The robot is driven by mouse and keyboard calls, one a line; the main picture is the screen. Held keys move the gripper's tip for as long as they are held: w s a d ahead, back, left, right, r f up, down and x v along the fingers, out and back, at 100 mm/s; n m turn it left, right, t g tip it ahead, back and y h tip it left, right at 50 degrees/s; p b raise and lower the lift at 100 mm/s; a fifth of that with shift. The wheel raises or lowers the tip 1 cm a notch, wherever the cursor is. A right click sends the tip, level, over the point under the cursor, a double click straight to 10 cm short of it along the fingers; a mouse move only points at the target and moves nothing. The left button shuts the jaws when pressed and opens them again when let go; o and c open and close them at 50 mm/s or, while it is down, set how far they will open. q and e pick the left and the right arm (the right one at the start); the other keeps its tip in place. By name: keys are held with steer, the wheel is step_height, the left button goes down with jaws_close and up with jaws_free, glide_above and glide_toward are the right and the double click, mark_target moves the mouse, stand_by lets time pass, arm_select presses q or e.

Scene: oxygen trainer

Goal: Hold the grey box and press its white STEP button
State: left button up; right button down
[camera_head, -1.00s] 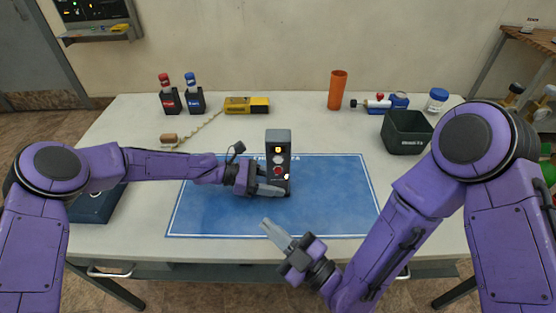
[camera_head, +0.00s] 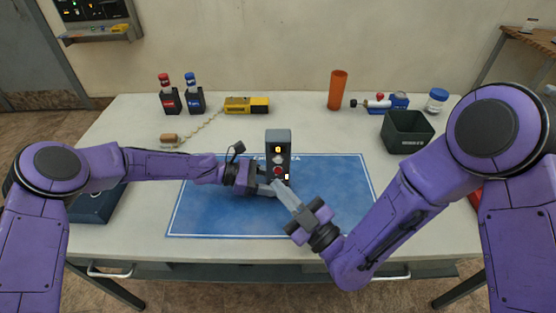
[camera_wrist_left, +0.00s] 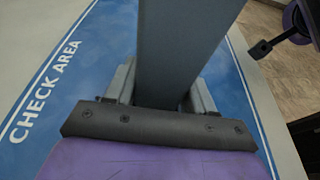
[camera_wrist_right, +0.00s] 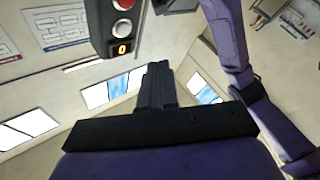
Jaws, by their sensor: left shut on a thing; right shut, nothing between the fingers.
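The grey box (camera_head: 279,138) stands upright on the blue mat. It has a lit display (camera_head: 278,149) reading 0, round controls below it, and a small white spot (camera_head: 286,177) low on its face; lettering is too small to read. My left gripper (camera_head: 265,183) is shut on the box's lower part. In the left wrist view the box (camera_wrist_left: 182,45) rises between the fingers. My right gripper (camera_head: 277,185) is shut and empty, its tips close in front of the box's lower face; contact cannot be told. The right wrist view shows the box (camera_wrist_right: 98,25) beyond the fingertips.
The blue mat (camera_head: 215,215) is mostly clear. Behind it stand red-capped (camera_head: 170,100) and blue-capped (camera_head: 194,100) bottles, a yellow device (camera_head: 246,105) with a coiled cord, an orange cylinder (camera_head: 338,90), a dark bin (camera_head: 407,131) and a blue-lidded jar (camera_head: 436,100).

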steer(key=shift+w, duration=2.1)
stand_by(0.3)
steer(key=shift+w, duration=0.4)
steer(key=shift+w, duration=0.4)
stand_by(0.5)
steer(key=shift+s, duration=0.85)
steer(key=s, duration=0.5)
